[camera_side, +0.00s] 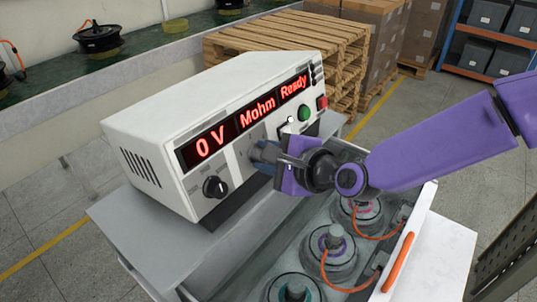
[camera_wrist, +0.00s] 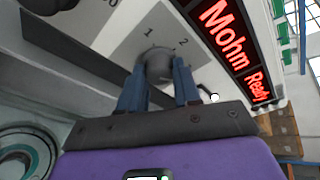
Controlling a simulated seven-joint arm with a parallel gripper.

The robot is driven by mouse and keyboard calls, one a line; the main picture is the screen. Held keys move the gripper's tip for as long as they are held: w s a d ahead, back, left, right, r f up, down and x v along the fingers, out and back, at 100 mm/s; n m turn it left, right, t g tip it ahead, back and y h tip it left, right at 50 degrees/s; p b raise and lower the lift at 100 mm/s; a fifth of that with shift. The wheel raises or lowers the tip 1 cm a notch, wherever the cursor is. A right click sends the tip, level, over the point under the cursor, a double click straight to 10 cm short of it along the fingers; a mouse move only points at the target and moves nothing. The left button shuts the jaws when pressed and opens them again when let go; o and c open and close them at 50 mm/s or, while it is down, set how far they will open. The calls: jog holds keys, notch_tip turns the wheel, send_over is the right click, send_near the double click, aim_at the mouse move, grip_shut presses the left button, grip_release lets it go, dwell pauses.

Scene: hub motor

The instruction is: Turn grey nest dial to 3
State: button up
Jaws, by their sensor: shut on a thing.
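The grey nest dial (camera_wrist: 158,64) sits on a light plate (camera_wrist: 128,45) on the tester's front in the wrist view. The printed numbers 1 and 2 show just above it, and a 0 stands further left. I cannot make out a 3 or the dial's pointer. My gripper (camera_wrist: 160,82) is shut on the dial, one blue finger on each side. In the side view my gripper (camera_side: 264,156) reaches the tester's front from the right and hides the dial.
The white tester (camera_side: 150,130) reads "0 V", "Mohm" and "Ready". A black knob (camera_side: 215,187) is left of my gripper; a green button (camera_side: 304,113) and red switch (camera_side: 321,102) are right. Hub motors (camera_side: 328,250) with orange cables stand in front, below my arm.

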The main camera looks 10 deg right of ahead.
jog(key=o, duration=1.1)
jog(key=shift+c, duration=0.2)
jog(key=v, duration=1.7)
jog(key=shift+d, duration=0.2)
jog(key=shift+s, duration=0.15)
